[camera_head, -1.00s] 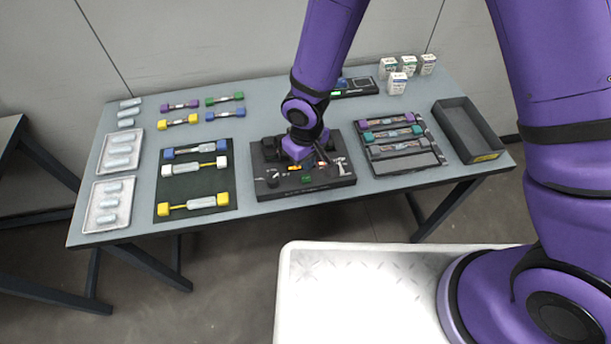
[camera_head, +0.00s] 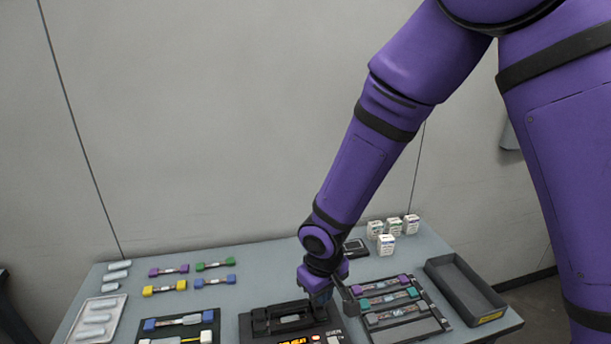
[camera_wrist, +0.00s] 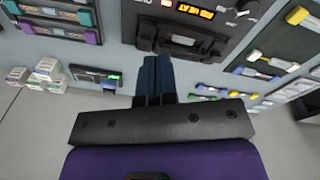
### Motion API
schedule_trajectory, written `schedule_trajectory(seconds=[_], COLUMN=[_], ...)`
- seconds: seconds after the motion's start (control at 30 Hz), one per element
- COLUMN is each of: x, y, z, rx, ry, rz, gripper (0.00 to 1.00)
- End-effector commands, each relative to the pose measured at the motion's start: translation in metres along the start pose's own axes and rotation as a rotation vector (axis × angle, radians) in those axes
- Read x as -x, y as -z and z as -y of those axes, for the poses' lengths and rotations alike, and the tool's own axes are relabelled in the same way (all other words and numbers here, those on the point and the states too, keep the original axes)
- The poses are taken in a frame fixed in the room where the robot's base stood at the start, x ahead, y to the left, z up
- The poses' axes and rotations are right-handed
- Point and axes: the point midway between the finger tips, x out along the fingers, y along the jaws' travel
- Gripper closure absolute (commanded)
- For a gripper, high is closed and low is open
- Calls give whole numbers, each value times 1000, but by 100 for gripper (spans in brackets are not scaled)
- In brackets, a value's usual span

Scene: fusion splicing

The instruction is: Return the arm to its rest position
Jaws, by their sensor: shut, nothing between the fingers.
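My gripper (camera_head: 322,296) is over the grey table (camera_head: 255,262), at the back right corner of the black splicing machine (camera_head: 262,328). In the wrist view my gripper's dark fingers (camera_wrist: 155,68) are together with nothing between them.
A rack of coloured cable pieces (camera_head: 397,318) and an open dark tray (camera_head: 462,280) stand to the right. Small white boxes (camera_head: 386,245) and a small device with a screen (camera_head: 355,247) are behind. Coloured connectors (camera_head: 165,288) lie to the left. Above the table is free room.

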Motion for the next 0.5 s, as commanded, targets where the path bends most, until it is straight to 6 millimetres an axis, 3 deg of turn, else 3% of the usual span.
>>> schedule_trajectory(seconds=[0.03, 0.27, 0.5], x=[20, 92, 161], y=[-1, -19, -55], z=[-14, -67, -110], rx=[-29, -137, -251], ry=[-12, -57, -91], rz=[-19, -70, -120], gripper=[100, 100, 100])
